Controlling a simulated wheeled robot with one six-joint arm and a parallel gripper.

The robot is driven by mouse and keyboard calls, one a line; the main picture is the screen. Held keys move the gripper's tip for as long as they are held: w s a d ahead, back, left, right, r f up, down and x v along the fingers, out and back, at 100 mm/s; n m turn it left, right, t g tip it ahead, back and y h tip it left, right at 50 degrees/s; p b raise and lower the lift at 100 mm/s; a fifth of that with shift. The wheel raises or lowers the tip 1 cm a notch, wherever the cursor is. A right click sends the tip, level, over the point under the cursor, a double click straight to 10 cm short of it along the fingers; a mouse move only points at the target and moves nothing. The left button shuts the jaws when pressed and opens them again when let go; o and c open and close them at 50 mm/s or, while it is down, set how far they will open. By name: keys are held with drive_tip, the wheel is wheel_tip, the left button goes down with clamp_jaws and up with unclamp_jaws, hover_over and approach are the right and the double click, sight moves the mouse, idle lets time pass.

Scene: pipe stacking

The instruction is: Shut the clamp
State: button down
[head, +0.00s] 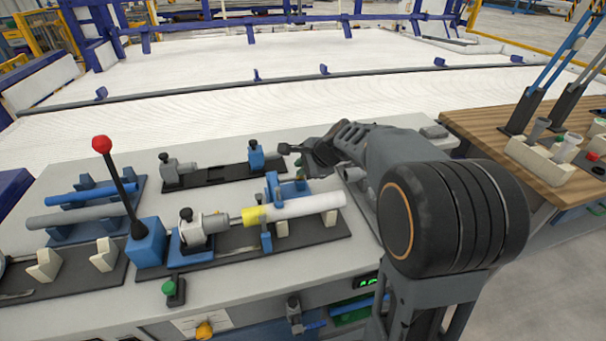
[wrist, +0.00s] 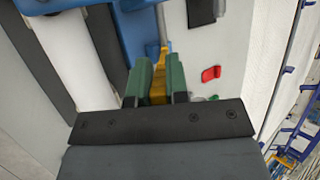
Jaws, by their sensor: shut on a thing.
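The clamp is blue and stands by the white pipe (head: 310,207) in the head view, its blue frame (head: 271,185) rising behind the pipe. In the wrist view the clamp's blue body (wrist: 136,30) shows at the top, with its yellow handle (wrist: 163,52) reaching down between my green fingers. My gripper (wrist: 159,78) is shut on that yellow handle. The white pipe (wrist: 78,55) lies to the left of the fingers there. In the head view my gripper (head: 304,160) is behind the pipe, and its fingertips are hard to make out.
A black fixture (head: 213,175) with grey and blue holders stands behind to the left. A red-knobbed lever (head: 102,143) rises at the left. A green button (head: 169,288) is at the bench front. A wooden table (head: 480,125) with small parts is at the right.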

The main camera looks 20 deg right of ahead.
drive_tip(key=shift+f, duration=0.15)
drive_tip(key=c, duration=1.1)
unclamp_jaws()
drive_tip(key=shift+s, duration=0.1)
drive_tip(key=p+v, duration=0.1)
drive_tip(key=v, duration=1.3)
drive_tip(key=shift+a, duration=0.1)
